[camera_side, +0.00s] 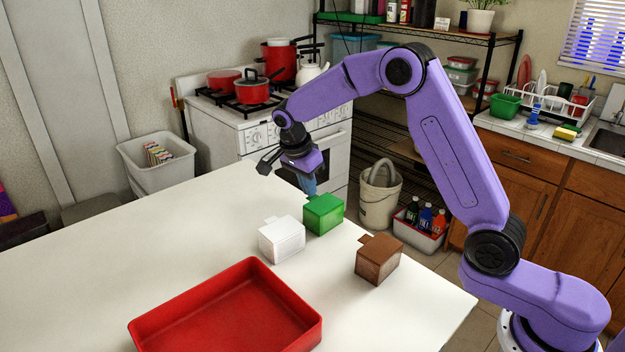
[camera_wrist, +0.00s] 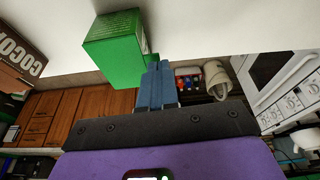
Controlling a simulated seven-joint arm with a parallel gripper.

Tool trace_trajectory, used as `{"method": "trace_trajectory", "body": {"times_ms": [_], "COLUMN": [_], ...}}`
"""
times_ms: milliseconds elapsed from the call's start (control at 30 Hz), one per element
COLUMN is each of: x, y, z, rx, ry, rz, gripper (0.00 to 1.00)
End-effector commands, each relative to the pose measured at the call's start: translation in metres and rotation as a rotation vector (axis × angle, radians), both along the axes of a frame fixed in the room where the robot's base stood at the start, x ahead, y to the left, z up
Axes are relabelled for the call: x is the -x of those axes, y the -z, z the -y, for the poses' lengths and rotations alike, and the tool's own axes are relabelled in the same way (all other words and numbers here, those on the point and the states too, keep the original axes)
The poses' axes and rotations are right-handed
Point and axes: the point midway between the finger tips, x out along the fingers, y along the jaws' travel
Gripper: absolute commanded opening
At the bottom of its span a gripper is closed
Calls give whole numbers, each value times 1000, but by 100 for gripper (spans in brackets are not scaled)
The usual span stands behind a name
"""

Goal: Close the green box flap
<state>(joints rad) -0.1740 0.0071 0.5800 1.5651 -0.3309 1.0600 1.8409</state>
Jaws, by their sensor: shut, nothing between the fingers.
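The green box (camera_side: 323,215) stands upright on the white table, near its far edge. In the wrist view the green box (camera_wrist: 112,58) shows large, just left of my fingers, with a small green piece at its lower right by the fingertips. I cannot tell how far its flap is open. My gripper (camera_side: 309,189) is shut and empty, its blue fingers pointing down at the box's far side, close to its top edge. In the wrist view the gripper's fingertips (camera_wrist: 158,66) are together beside the box. I cannot tell whether they touch it.
A white box (camera_side: 282,242) stands close at the green box's left front, and a brown box (camera_side: 379,262) at its right front. A red tray (camera_side: 195,301) lies at the table's front. The table's left part is clear.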

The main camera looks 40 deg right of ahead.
Motion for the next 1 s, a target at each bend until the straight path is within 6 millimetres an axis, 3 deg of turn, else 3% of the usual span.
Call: {"method": "trace_trajectory", "body": {"times_ms": [433, 1000], "x": [0, -1], "y": [-2, -24], "z": [0, 0], "rx": [0, 0], "ry": [0, 0], "rz": [2, 4], "gripper": [0, 0]}}
